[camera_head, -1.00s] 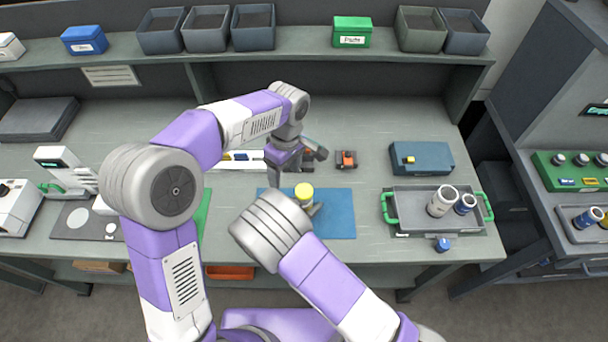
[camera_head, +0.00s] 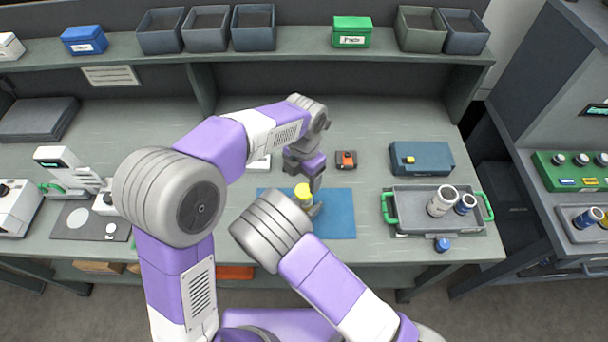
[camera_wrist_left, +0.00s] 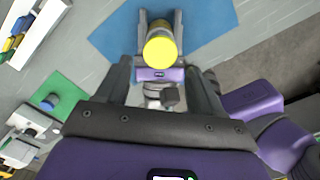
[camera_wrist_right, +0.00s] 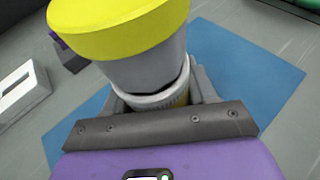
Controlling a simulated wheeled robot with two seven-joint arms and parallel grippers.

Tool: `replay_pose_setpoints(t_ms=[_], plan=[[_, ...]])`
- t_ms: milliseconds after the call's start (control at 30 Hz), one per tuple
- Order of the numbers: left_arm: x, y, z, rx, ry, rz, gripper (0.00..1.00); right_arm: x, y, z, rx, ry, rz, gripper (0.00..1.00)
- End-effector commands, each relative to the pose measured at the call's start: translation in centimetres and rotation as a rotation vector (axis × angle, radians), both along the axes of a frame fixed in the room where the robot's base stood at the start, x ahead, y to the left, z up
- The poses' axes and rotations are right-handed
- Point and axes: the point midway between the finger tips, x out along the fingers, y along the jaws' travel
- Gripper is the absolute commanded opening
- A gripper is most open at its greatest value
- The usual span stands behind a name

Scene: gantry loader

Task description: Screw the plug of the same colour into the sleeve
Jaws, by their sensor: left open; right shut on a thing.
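A yellow-topped plug (camera_head: 304,191) stands above the blue mat. In the right wrist view the yellow cap (camera_wrist_right: 110,25) tops a grey body (camera_wrist_right: 150,65), which meets a pale ring of the sleeve (camera_wrist_right: 158,97); a dark line shows at the joint. A yellow band of the sleeve shows below, partly hidden by the jaws. My right gripper (camera_wrist_right: 160,100) is shut on the sleeve. My left gripper (camera_head: 306,172) is open and empty, close behind the yellow top. In the left wrist view its fingers (camera_wrist_left: 165,80) are apart, with the yellow cap (camera_wrist_left: 160,50) beyond them.
The blue mat (camera_head: 338,215) lies under the grippers. A grey tray (camera_head: 410,222) with green handles holds two cylinders at right; a blue plug (camera_head: 442,244) lies before it. A blue-grey case (camera_head: 422,158) and an orange-black item (camera_head: 346,160) stand behind. A white rack (camera_wrist_left: 35,30) holds coloured pieces.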

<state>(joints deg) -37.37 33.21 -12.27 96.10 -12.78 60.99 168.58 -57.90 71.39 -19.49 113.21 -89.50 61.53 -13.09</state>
Motion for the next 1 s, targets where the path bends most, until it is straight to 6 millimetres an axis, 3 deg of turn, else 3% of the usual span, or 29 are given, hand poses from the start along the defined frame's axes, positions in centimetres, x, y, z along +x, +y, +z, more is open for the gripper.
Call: replay_pose_setpoints(t_ms=[433,800,1000], plan=[[-0.1,0.0,-0.8,0.002,0.004,0.003,0.67,0.0,0.0,0.1,0.0,-0.001,0.0,0.0],[-0.1,0.0,-6.2,0.001,0.004,0.003,0.67,0.0,0.0,0.1,0.0,-0.002,0.0,0.0],[0.0,0.0,-7.8,0.001,0.001,0.002,0.67,0.0,0.0,0.1,0.0,-0.002,0.0,0.0]])
